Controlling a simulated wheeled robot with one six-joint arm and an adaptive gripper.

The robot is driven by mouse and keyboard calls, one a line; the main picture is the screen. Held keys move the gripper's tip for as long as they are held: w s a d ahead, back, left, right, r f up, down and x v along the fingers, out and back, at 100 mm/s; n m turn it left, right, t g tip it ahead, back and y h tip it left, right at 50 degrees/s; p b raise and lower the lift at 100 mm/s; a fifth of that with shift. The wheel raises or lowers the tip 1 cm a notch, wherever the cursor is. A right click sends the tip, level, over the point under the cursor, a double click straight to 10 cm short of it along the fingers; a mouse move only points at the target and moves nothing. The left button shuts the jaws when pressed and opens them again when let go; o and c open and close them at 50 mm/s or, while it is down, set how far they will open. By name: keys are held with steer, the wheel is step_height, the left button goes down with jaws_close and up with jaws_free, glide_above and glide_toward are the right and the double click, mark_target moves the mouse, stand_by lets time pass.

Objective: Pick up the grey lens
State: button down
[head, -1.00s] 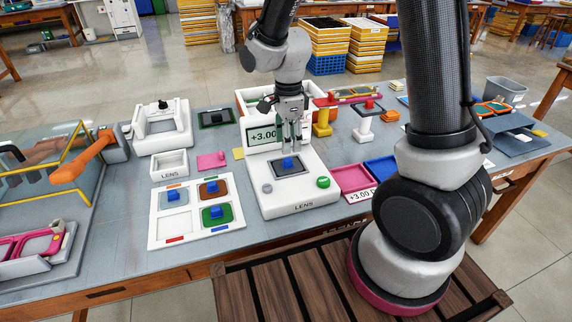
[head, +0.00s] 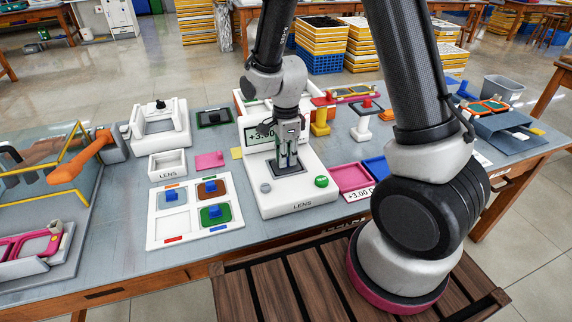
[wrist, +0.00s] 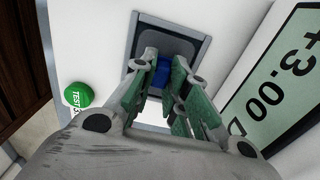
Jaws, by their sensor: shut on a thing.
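A dark grey lens (wrist: 176,42) with a blue grip block (wrist: 163,72) sits in the square recess on top of the white LENS tester (head: 311,201). My gripper (head: 286,166) points down over it, and its green-padded fingers (wrist: 165,68) are closed on the blue block. The lens looks level in the recess, and the fingers hide most of the block in the head view. In the white tray (head: 180,223) at the left, a blue-grey lens (head: 179,191), a brown lens (head: 213,184) and a green lens (head: 225,218) lie in compartments; the front left compartment is empty.
The tester's display (wrist: 274,92) rises close beside my gripper, and a green button (wrist: 78,95) is on the other side. A pink tray (head: 350,177) and coloured stands (head: 320,122) are to the right. An orange-handled device (head: 80,165) stands at the left.

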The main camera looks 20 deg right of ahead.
steer(key=shift+r, duration=0.15)
step_height(320, 180, up, 10)
stand_by(0.5)
steer(key=shift+f, duration=0.2)
